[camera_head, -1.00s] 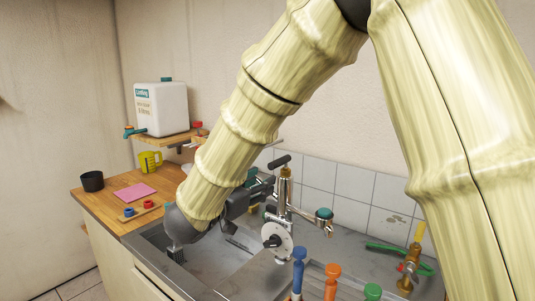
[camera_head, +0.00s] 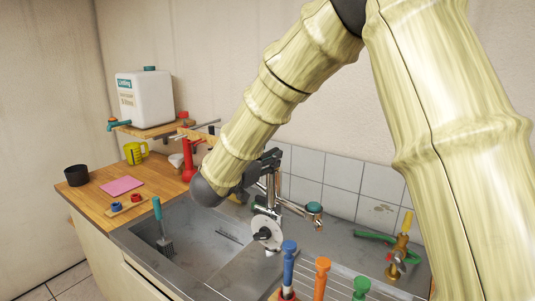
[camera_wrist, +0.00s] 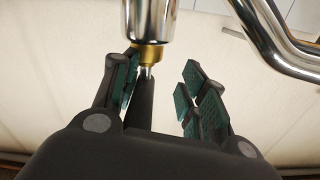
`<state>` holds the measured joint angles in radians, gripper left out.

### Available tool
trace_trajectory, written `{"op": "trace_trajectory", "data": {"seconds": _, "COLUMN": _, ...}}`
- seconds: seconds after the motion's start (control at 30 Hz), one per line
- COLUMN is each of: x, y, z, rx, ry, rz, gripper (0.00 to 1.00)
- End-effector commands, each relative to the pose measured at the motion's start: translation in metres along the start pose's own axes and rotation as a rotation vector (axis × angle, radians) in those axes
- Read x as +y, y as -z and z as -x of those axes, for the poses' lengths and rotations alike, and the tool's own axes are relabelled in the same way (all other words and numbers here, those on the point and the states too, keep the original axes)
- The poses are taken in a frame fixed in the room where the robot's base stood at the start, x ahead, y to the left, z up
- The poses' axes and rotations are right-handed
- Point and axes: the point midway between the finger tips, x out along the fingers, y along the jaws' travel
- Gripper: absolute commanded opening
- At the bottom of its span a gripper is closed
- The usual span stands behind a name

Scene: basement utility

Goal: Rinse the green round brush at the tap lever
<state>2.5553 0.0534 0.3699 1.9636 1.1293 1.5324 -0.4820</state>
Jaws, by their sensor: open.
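A brush with a teal handle (camera_head: 157,209) and grey bristles leans in the left of the sink (camera_head: 205,240). A green-topped handle (camera_head: 361,286) stands at the front beside orange and blue ones; its lower part is out of frame. I cannot tell which is the round brush. The chrome tap (camera_head: 270,190) stands behind the sink, partly hidden by my gripper (camera_head: 262,170). In the wrist view my gripper (camera_wrist: 165,88) is open. A dark tapered lever (camera_wrist: 142,103) below the brass collar (camera_wrist: 147,55) lies between the fingers, nearer the left one.
A white canister (camera_head: 146,98) stands on a shelf at back left. The wooden counter (camera_head: 95,200) holds a black cup (camera_head: 77,175), a yellow mug (camera_head: 136,153) and a pink cloth (camera_head: 121,186). A brass valve (camera_head: 397,257) with a green hose stands at right.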

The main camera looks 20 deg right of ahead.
Motion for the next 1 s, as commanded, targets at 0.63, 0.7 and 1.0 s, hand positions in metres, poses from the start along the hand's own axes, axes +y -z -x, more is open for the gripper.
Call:
{"op": "trace_trajectory", "data": {"seconds": 0.63, "x": -0.002, "y": 0.002, "z": -0.005, "rx": 0.001, "ry": 0.003, "rz": -0.003, "gripper": 0.00}}
{"op": "trace_trajectory", "data": {"seconds": 0.7, "x": -0.002, "y": 0.003, "z": -0.005, "rx": 0.002, "ry": 0.003, "rz": -0.004, "gripper": 0.00}}
{"op": "trace_trajectory", "data": {"seconds": 1.0, "x": -0.011, "y": 0.003, "z": 0.003, "rx": -0.002, "ry": 0.035, "rz": -0.006, "gripper": 0.00}}
